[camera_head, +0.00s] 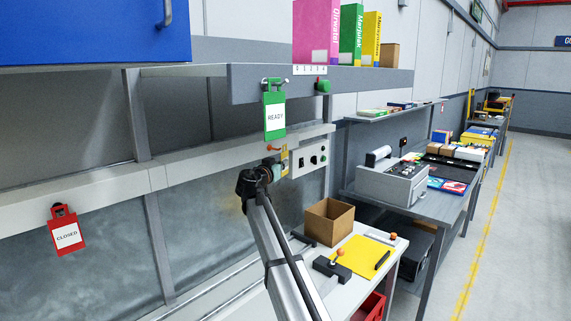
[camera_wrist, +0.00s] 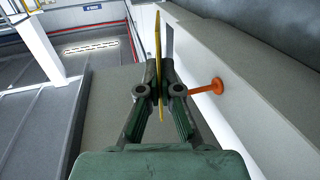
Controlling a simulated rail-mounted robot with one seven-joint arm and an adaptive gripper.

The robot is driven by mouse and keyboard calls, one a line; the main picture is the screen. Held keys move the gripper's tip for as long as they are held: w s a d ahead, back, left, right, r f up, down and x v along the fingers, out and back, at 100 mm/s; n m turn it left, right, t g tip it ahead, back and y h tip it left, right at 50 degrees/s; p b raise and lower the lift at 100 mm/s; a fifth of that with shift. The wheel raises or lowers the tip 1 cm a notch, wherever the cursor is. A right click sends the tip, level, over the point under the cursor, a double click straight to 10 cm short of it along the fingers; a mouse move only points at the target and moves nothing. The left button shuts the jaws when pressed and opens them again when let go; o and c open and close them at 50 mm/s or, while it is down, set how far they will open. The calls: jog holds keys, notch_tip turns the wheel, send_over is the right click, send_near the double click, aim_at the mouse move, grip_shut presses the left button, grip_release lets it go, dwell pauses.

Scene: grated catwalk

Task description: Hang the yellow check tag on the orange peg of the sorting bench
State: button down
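My gripper (camera_wrist: 159,88) is shut on the yellow check tag (camera_wrist: 158,45), which shows edge-on as a thin upright plate between the fingertips in the wrist view. The orange peg (camera_wrist: 208,87) sticks out from a pale wall or rail just right of the fingers, apart from the tag. In the head view the tag (camera_head: 285,160) is mostly hidden behind my gripper (camera_head: 277,166). The orange peg (camera_head: 273,149) shows just above and left of it, on the bench's pale rail. The tag's hole is not visible.
A green READY tag (camera_head: 274,117) hangs from the shelf edge above the peg. A red CLOSED tag (camera_head: 66,232) hangs at left. A switch panel (camera_head: 309,158) sits right of my gripper. Below are an open cardboard box (camera_head: 329,221) and a yellow sheet (camera_head: 361,257).

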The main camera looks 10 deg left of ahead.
jog(key=w+a, duration=0.1)
jog(key=a, duration=0.1)
jog(key=w+a+f+b, duration=0.1)
jog(key=w+a, duration=0.1)
jog(key=shift+f, duration=0.2)
dwell(0.6)
jog(key=shift+a+b, duration=0.1)
jog(key=shift+b, duration=0.45)
dwell(0.4)
jog(key=c, duration=1.2)
grip_release()
jog(key=shift+c, duration=0.2)
